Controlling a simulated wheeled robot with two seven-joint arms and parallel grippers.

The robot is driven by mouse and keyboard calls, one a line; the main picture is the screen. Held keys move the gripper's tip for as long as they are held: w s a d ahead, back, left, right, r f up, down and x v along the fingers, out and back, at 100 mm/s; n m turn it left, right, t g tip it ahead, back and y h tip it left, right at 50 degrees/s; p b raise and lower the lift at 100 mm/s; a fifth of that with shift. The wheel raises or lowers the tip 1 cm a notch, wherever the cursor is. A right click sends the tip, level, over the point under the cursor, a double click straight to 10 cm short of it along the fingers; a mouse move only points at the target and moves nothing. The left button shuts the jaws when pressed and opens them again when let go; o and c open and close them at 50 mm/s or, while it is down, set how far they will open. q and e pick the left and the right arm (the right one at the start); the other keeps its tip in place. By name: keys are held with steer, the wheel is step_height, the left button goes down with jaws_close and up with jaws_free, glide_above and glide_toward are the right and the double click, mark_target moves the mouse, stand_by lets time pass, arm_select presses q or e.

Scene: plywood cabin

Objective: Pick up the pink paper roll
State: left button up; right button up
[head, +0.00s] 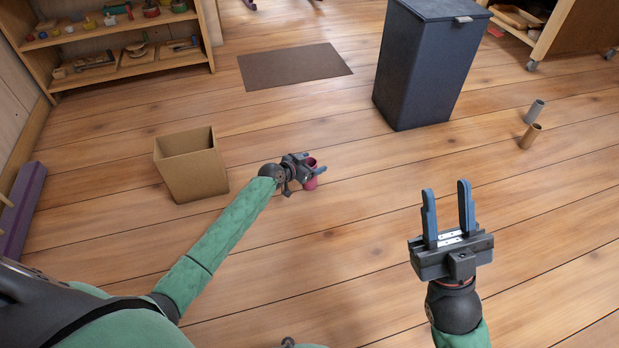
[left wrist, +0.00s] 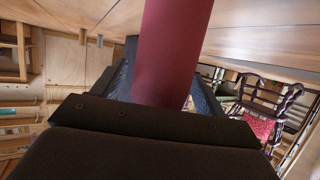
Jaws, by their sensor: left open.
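The pink paper roll (head: 310,184) stands on the plank floor in the middle of the head view, partly hidden by my left gripper (head: 319,169). In the left wrist view the roll (left wrist: 172,55) rises large and deep pink between the two fingers. My left gripper is open, with a finger on either side of the roll. I cannot tell whether a finger touches it. My right gripper (head: 447,190) is open and empty, well to the right of the roll, its blue fingers apart.
An open cardboard box (head: 205,178) stands left of the roll. A tall dark bin (head: 425,70) stands behind, on the right. A grey tube (head: 535,111) and a brown tube (head: 530,136) stand far right. A brown mat (head: 294,66) lies at the back. Floor around the roll is clear.

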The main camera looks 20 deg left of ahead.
arm_select(q)
steer(key=shift+w+d+f, duration=0.1)
steer(key=shift+w+d, duration=0.05)
steer(key=shift+w, duration=0.1)
steer(key=c, duration=1.3)
steer(key=shift+c, duration=0.9)
